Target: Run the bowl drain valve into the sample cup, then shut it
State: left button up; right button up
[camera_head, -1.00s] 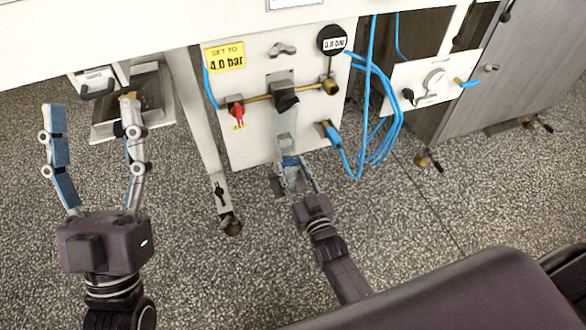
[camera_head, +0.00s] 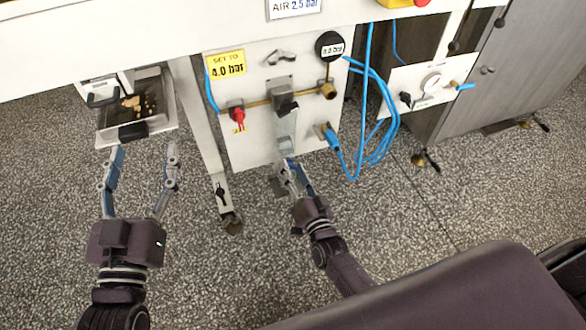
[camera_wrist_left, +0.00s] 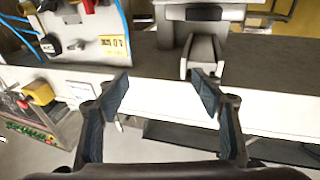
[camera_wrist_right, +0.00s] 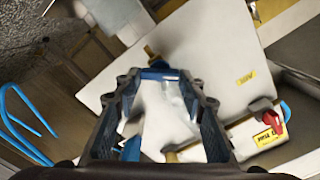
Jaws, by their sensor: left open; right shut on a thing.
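The clear bowl (camera_head: 285,130) hangs under the dark regulator (camera_head: 284,102) on the white panel. Its drain valve is too small and covered to make out. My right gripper (camera_head: 291,178) is just below the bowl, shut on a clear thing that looks like the sample cup; whether it touches the bowl I cannot tell. In the right wrist view the clear cup (camera_wrist_right: 172,100) shows between the fingers, with the panel (camera_wrist_right: 205,60) behind. My left gripper (camera_head: 143,155) is open and empty, left of the panel and in front of a metal tray.
The metal tray (camera_head: 160,122) holds brown pieces. A white leg (camera_head: 205,140) stands between the tray and the panel. A red valve handle (camera_head: 237,114), a gauge (camera_head: 330,45) and blue hoses (camera_head: 385,125) are around the bowl. Open floor lies in front.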

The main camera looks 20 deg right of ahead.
jog(key=shift+m, duration=0.9)
jog(key=shift+f+m, duration=0.1)
jog(key=shift+m, duration=0.7)
pick_arm(q)
jog(key=shift+s+r, duration=0.1)
jog(key=shift+r, duration=0.2)
pick_arm(e)
jog(key=shift+m, duration=1.5)
pick_arm(q)
jog(key=shift+r+t, duration=0.1)
jog(key=shift+t, duration=0.2)
pick_arm(e)
jog(key=o, duration=1.2)
jog(key=shift+d, duration=0.1)
jog(key=shift+c, duration=0.2)
pick_arm(q)
jog(key=shift+d, duration=0.1)
